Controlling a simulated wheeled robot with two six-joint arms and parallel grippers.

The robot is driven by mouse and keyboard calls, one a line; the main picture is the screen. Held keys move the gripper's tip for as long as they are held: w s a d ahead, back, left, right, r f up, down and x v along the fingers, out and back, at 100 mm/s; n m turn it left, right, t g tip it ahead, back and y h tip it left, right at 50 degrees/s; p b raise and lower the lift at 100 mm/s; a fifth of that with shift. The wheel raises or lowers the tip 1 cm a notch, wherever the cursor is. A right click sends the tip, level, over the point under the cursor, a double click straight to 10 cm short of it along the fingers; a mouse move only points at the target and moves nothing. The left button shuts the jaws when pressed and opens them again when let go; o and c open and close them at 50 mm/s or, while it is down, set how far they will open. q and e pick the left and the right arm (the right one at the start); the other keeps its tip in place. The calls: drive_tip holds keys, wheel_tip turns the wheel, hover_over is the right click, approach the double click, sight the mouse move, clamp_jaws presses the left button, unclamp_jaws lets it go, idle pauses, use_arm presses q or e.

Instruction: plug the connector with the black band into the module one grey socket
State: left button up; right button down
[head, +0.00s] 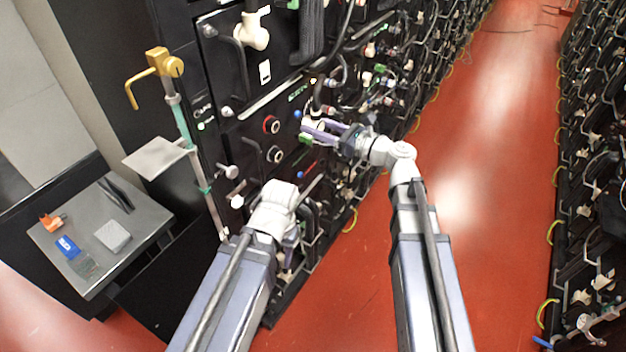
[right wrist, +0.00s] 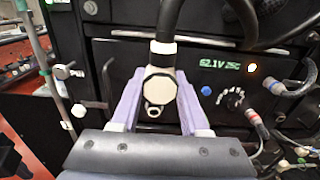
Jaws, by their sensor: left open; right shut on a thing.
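My right gripper (head: 318,131) is shut on a cream connector (right wrist: 160,88) in front of the rack. In the right wrist view the connector sits between the pale purple fingers, with a black cable rising from its top. A dark band (right wrist: 162,68) shows on its upper part. A round grey-ringed socket (head: 275,155) is on the rack face, left of the right gripper. A red-ringed socket (head: 271,124) is just above it. Module labels are too small to read. My left gripper (head: 299,212) is open, low by the rack; its fingers are partly hidden.
Another cream connector (head: 252,32) is on the upper module. A stand with a brass hook (head: 157,68) and a small plate is left of the sockets. A grey-topped table (head: 100,245) holds small items. The red aisle floor (head: 470,200) is clear.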

wheel_tip(320, 180, down, 16)
drive_tip(key=b, duration=1.5)
drive_tip(key=shift+w+a+f, duration=0.15)
drive_tip(key=shift+a+f, duration=0.1)
drive_tip(key=shift+x, duration=2.9)
drive_tip(key=shift+x, duration=1.85)
drive_tip(key=shift+c, duration=1.6)
unclamp_jaws()
drive_tip(key=v, duration=0.7)
drive_tip(key=shift+s+d, duration=0.25)
drive_tip(key=shift+d, duration=0.05)
